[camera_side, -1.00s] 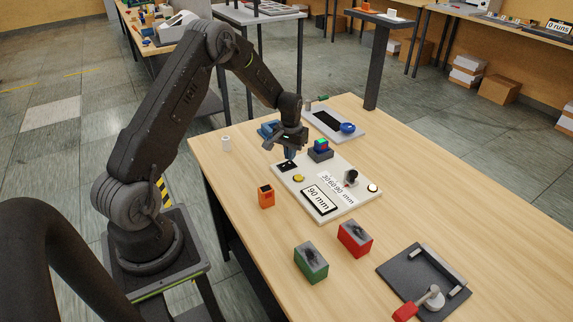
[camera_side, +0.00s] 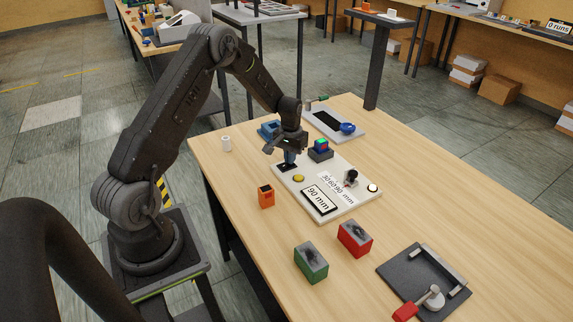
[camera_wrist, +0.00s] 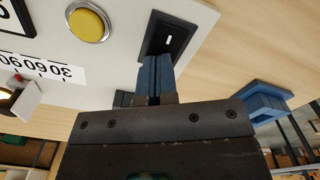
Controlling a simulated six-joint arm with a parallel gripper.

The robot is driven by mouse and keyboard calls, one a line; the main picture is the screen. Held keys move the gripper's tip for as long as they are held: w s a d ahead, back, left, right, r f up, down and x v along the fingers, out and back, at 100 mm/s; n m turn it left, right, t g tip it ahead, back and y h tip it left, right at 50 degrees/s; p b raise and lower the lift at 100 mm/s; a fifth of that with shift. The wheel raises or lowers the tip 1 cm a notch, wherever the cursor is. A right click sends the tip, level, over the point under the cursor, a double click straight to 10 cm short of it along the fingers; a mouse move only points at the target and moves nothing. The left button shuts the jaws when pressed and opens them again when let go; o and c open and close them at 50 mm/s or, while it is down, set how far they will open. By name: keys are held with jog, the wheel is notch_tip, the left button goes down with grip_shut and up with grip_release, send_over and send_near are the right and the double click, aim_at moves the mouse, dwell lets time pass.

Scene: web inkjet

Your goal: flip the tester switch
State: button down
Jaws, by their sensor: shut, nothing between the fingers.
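The tester is a pale panel (camera_side: 290,185) on the wooden table. In the wrist view its black rocker switch (camera_wrist: 168,38) sits in a dark plate with a white mark. My gripper (camera_wrist: 155,72) is shut, its blue fingertips together over the lower edge of the switch plate. In the side view my gripper (camera_side: 289,164) points down at the switch and hides most of it. I cannot tell whether the fingertips touch the switch. The panel also carries a yellow button (camera_wrist: 88,22), a black knob (camera_side: 351,177) with a scale, and a "90 mm" display (camera_side: 319,199).
An orange box (camera_side: 266,196) stands left of the panel. A green box (camera_side: 311,264) and a red box (camera_side: 355,239) stand in front. Behind are a dark block with coloured top (camera_side: 320,150), a blue holder (camera_side: 269,130) and a tray with a blue part (camera_side: 347,128).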

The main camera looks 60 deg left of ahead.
jog(key=shift+f, duration=0.15)
jog(key=shift+r, duration=3.5)
jog(key=shift+r, duration=0.15)
jog(key=s+d+r+m+t, duration=0.15)
jog(key=s+d+r, duration=0.25)
jog(key=d+r, duration=0.4)
jog(key=s+d+r+m+t, duration=0.15)
jog(key=s+d+r, duration=0.25)
jog(key=d+r, duration=0.45)
jog(key=s+d+r+m+t, duration=0.1)
jog(key=s+d, duration=0.3)
jog(key=s, duration=0.4)
jog(key=s+d+r+m+t, duration=0.1)
jog(key=s+d+r, duration=0.3)
jog(key=s, duration=0.4)
jog(key=shift+s+d+r+m+t, duration=0.2)
jog(key=shift+r+m+t, duration=0.1)
jog(key=shift+m, duration=0.2)
